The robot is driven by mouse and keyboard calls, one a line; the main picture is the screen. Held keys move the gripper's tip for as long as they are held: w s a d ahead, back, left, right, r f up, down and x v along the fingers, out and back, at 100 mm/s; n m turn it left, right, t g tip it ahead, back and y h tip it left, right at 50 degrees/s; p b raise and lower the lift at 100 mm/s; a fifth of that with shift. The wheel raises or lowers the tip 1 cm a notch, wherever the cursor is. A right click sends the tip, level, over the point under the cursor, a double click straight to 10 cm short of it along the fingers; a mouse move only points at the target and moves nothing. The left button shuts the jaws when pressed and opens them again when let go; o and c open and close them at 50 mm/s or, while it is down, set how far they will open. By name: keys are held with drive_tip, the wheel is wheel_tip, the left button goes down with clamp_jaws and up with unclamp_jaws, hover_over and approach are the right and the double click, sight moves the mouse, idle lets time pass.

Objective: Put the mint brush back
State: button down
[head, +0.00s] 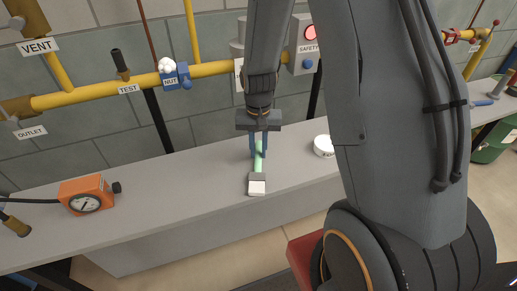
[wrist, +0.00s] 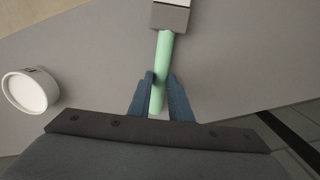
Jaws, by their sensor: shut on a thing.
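The mint brush has a mint green handle (head: 259,158), a grey ferrule and a white tip (head: 257,188). My gripper (head: 258,153) is shut on its handle, over the grey bench. In the wrist view the blue fingers of my gripper (wrist: 161,95) stand on either side of the mint brush (wrist: 164,58), whose head points to the top edge. I cannot tell whether the brush touches the bench top. A small white round pot (head: 323,146) with a dark label stands on the bench to the right; it also shows in the wrist view (wrist: 31,91).
The grey bench (head: 170,210) is clear around the brush. An orange gauge box (head: 88,195) sits at the left. A yellow pipe (head: 90,96) with a blue NUT fitting (head: 176,77) and a SAFETY box (head: 303,58) runs along the wall behind.

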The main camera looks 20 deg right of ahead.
drive_tip(key=shift+f, duration=0.1)
drive_tip(key=c, duration=1.6)
unclamp_jaws()
wheel_tip(320, 180, up, 12)
drive_tip(key=b, duration=0.2)
drive_tip(key=s+n, duration=0.1)
drive_tip(key=s, duration=0.3)
drive_tip(key=s+a+n, duration=0.1)
drive_tip(key=s+n, duration=0.1)
drive_tip(key=s, duration=0.2)
drive_tip(key=s+n+t, duration=0.1)
drive_tip(key=s, duration=0.4)
drive_tip(key=shift+a+f+n, duration=0.1)
drive_tip(key=shift+a+n, duration=0.15)
drive_tip(key=shift+n, duration=0.05)
